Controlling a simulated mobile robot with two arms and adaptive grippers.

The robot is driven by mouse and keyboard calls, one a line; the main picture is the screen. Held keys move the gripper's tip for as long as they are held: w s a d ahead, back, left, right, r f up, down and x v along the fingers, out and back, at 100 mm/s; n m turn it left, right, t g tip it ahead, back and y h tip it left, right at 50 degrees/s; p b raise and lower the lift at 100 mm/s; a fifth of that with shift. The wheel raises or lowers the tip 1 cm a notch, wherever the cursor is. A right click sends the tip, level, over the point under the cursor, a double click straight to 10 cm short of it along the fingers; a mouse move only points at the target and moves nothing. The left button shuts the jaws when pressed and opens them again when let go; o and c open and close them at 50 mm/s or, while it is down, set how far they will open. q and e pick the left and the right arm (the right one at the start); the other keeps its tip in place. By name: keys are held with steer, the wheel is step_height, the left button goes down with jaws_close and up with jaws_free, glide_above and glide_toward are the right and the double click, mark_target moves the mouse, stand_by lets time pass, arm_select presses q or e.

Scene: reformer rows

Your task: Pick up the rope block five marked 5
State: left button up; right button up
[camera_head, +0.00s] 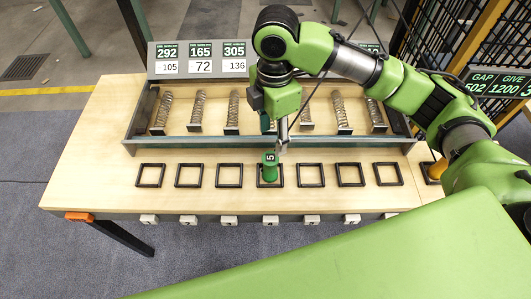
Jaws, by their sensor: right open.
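The green rope block five (270,170) shows a white label with a 5. It stands upright at a black square frame (259,186) in the row along the table's front. My right gripper (281,148) is just above and behind the block, pointing down, with its jaws open. Whether a finger touches the block I cannot tell. My left gripper is not in view.
A shallow tray (140,105) of several coil springs lies behind the row on the wooden table (95,130). Number signs (201,66) stand at its back. Other black frames (188,186) lie to both sides. A yellow-orange piece (438,169) is at the far right.

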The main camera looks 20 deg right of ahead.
mark_target(272, 157)
steer(key=f, duration=0.1)
steer(key=s+f, duration=0.1)
steer(key=f, duration=0.1)
steer(key=shift+s+f, duration=0.1)
steer(key=shift+f, duration=0.05)
steer(key=f, duration=0.4)
steer(key=shift+w+f, duration=0.25)
steer(key=shift+w, duration=0.15)
steer(key=shift+s+a+f+p, duration=0.1)
steer(key=shift+f+p, duration=0.15)
steer(key=shift+p, duration=0.1)
step_height(272, 157, down, 4)
steer(key=shift+a+r+p, duration=0.15)
steer(key=shift+r+p, duration=0.05)
steer(key=shift+p, duration=0.2)
steer(key=shift+f, duration=0.55)
steer(key=shift+r, duration=0.1)
jaws_close()
